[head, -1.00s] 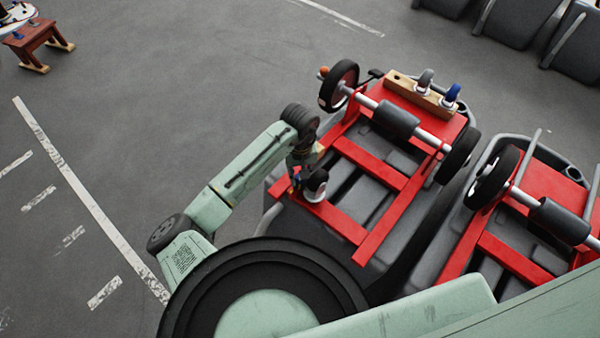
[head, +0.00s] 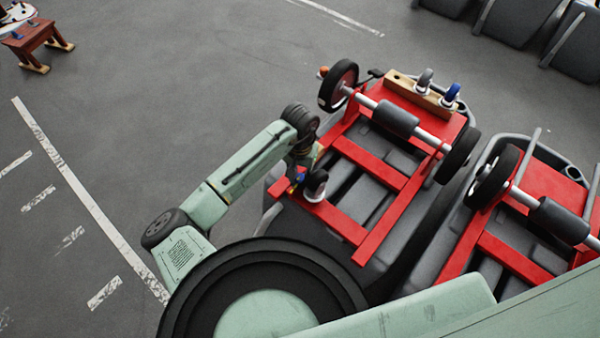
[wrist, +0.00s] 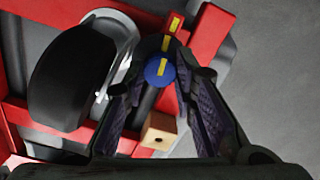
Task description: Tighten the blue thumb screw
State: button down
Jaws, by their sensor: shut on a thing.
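The blue thumb screw (wrist: 160,71) shows in the wrist view as a round blue head with a yellow stripe, between the ends of my gripper's dark fingers (wrist: 162,82). My gripper is shut on it; the exact contact is partly hidden by the fingers. In the head view my gripper (head: 301,170) points down at the near left corner of the red frame (head: 335,218), with the blue screw (head: 300,178) just showing beside a caster wheel (head: 317,183). A red part with a yellow stripe (wrist: 172,25) lies just beyond the screw head in the wrist view.
The dark caster wheel (wrist: 72,78) is close left of the fingers in the wrist view. A small wooden block (wrist: 160,131) shows between them. A second upturned tank with a red frame (head: 510,258) stands to the right. Open floor (head: 190,80) lies to the left.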

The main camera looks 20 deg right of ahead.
jog(key=shift+r, duration=0.15)
jog(key=c, duration=1.3)
grip_release()
